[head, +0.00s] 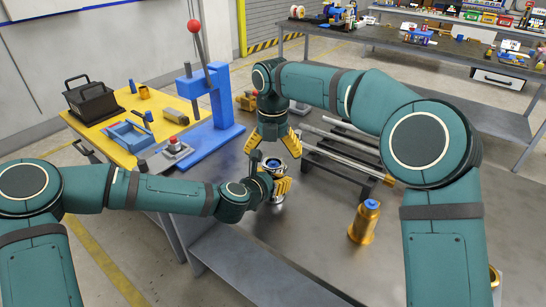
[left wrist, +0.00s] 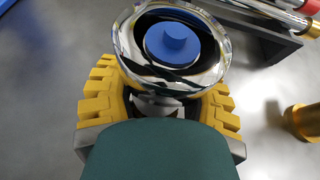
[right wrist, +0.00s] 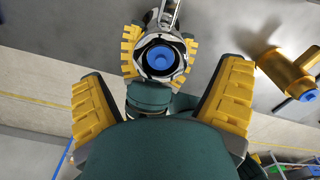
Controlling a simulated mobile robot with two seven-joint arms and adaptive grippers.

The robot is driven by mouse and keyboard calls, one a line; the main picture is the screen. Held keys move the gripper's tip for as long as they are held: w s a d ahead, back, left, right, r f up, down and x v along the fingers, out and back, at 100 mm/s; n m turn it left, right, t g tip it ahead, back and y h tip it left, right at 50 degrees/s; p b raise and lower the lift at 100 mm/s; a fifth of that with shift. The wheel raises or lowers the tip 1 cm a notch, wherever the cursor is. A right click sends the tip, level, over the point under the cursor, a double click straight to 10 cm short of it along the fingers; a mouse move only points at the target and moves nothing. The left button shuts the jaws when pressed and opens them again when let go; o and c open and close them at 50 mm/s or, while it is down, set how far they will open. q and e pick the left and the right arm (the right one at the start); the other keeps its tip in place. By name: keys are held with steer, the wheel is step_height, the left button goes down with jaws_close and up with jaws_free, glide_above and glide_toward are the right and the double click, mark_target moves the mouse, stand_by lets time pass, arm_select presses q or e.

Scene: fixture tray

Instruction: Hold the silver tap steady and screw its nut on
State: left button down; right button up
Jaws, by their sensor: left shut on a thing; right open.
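The silver tap (head: 278,198) stands upright on the grey table, with a blue stem (right wrist: 162,60) at its top. A shiny round ring (left wrist: 122,42) surrounds the stem; I cannot tell whether this is the nut or the tap's own rim. My left gripper (head: 282,184) is shut around the tap's body below the ring; its yellow fingers flank the tap in the left wrist view (left wrist: 160,100). My right gripper (head: 272,146) is open and empty, pointing down just above the tap. In the right wrist view its fingers (right wrist: 162,85) are spread wide, with the tap beyond them.
A brass tap (head: 363,225) with a blue top stands on the table to the right. Metal rods (head: 345,160) lie on a dark rack behind. A blue lever press (head: 215,110) is at the left, beside a yellow table (head: 110,125). The front of the grey table is clear.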

mark_target(274, 165)
steer(key=shift+r, duration=0.1)
steer(key=shift+r+n, duration=1.6)
steer(key=shift+r, duration=0.15)
steer(key=shift+f, duration=0.1)
steer(key=shift+f, duration=3.95)
